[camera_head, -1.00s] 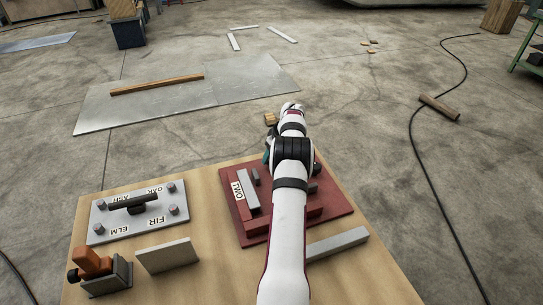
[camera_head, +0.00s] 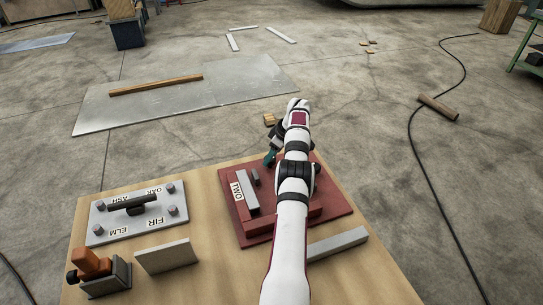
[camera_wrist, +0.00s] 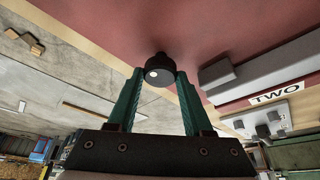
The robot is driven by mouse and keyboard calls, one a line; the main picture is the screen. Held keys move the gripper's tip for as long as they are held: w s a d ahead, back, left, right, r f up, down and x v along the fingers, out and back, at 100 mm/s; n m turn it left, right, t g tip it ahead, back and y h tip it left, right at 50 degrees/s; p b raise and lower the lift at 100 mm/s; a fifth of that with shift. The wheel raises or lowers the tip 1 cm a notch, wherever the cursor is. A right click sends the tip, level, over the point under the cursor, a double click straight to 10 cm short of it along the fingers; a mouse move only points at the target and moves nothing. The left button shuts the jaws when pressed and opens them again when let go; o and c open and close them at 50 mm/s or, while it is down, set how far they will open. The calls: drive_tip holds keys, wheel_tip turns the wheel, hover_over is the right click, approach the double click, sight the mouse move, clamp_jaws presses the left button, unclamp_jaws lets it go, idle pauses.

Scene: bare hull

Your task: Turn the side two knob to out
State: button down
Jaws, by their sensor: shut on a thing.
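A dark round knob (camera_wrist: 159,62) with a white dot on its side stands on the red panel (camera_wrist: 100,28) in the wrist view. My gripper (camera_wrist: 160,75) has its two green fingers shut on the knob, one on each side. The panel also shows in the head view (camera_head: 257,235), with a white label reading TWO (camera_head: 238,192) beside a grey bar. In the head view my arm hides the knob and most of my gripper; only a bit of green finger (camera_head: 270,157) shows. No OUT marking is visible.
Left of the red panel is a grey plate (camera_head: 100,211) with a dark handle and labels OAK, ASH, FIR and ELM. An orange-and-grey block (camera_head: 92,262) and an upright grey plate (camera_head: 167,256) stand in front. A grey bar (camera_head: 338,244) lies right of my arm.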

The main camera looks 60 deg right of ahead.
drive_tip(key=shift+c, duration=1.5)
unclamp_jaws()
drive_tip(key=v, duration=1.5)
drive_tip(key=shift+r, duration=0.35)
drive_tip(key=shift+s, duration=0.1)
